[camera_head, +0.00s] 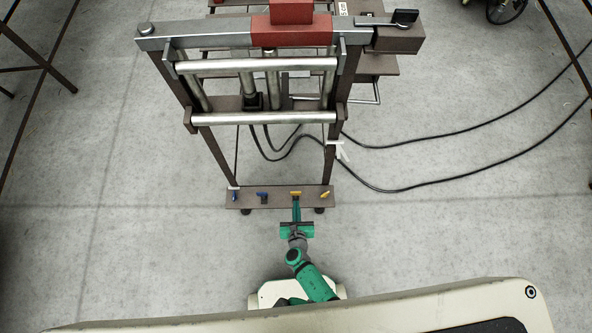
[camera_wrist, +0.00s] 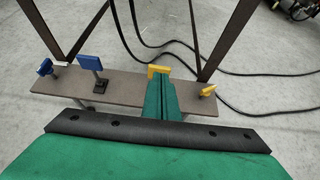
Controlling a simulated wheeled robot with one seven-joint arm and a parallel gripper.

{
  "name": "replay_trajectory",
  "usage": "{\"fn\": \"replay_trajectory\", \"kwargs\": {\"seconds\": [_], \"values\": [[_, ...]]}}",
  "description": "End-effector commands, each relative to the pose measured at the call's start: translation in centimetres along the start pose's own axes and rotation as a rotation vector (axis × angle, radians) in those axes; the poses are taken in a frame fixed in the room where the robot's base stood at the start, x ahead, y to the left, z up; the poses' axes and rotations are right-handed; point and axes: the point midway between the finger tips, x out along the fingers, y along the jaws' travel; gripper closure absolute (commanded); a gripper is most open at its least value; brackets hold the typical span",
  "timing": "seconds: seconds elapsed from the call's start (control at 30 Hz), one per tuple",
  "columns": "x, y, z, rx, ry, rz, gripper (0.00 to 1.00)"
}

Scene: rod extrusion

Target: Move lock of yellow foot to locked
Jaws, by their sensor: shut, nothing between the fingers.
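A larger yellow part (camera_head: 295,193), probably the yellow foot, stands on the low brown plate (camera_wrist: 120,98); it also shows in the wrist view (camera_wrist: 153,70). A small yellow lever (camera_head: 325,194), probably its lock, sits at the plate's right end. In the wrist view the lever (camera_wrist: 208,91) is tilted, its tip towards the upper right. My green gripper (camera_head: 296,203) is shut and empty, its fingers pointing at the larger yellow part. In the wrist view the fingertips (camera_wrist: 158,82) overlap its lower part; I cannot tell whether they touch. The small lever is right of the fingers, apart from them.
A blue pedal (camera_wrist: 90,65) and a small blue lever (camera_wrist: 45,67) stand on the plate's left. Dark frame legs (camera_wrist: 225,40) rise behind it. A metal press frame (camera_head: 255,118) stands above. Black cables (camera_head: 410,188) lie on the floor at right.

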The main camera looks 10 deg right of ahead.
Motion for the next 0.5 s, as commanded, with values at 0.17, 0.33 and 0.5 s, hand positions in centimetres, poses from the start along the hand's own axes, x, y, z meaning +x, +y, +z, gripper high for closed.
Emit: {"fn": "replay_trajectory", "kwargs": {"seconds": [0.17, 0.33, 0.5], "values": [[-1.9, 0.1, 1.9, 0.001, 0.001, 0.004, 1.0], [-3.5, 0.2, 3.6, -0.002, 0.002, 0.007, 1.0], [-4.5, 0.3, 4.7, -0.005, 0.002, 0.009, 1.0]]}}
